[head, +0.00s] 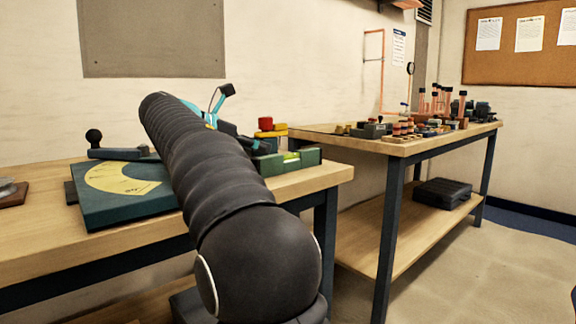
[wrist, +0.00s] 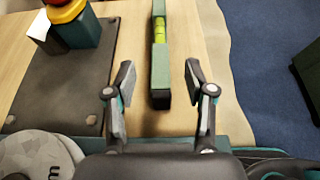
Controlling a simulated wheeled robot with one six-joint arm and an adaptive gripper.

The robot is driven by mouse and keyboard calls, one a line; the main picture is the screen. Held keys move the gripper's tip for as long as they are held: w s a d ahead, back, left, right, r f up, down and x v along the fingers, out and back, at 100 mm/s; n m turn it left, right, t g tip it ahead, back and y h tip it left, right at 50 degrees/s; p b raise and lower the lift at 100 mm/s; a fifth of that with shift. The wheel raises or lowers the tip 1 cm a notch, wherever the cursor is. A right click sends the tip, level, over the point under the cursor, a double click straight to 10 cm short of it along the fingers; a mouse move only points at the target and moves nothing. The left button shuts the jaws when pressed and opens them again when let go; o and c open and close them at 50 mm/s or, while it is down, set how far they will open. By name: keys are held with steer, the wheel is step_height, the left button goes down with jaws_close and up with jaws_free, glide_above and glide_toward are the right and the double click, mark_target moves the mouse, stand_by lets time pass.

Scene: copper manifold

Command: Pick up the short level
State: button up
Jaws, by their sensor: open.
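The short level is a narrow green bar with a yellow-green vial, lying on the wooden bench top. In the wrist view the short level (wrist: 160,88) runs away from me, its near end between my fingertips. My gripper (wrist: 160,78) is open, one finger on each side of the bar with a gap to both. I cannot tell how high the fingertips are above the bench. My arm mostly hides the gripper in the head view.
A dark plate (wrist: 62,92) with a red and yellow-topped block (wrist: 75,25) lies left of the level. The bench edge is close on the right, with blue floor beyond. A green board with a yellow dial (head: 125,190) lies further left. A second bench (head: 400,148) holds several fittings.

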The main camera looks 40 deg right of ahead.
mark_target(280, 154)
steer(key=b+x, duration=0.1)
steer(key=x, duration=0.7)
steer(key=shift+d+f+b, duration=0.25)
steer(key=shift+d+b, duration=0.1)
jaws_close()
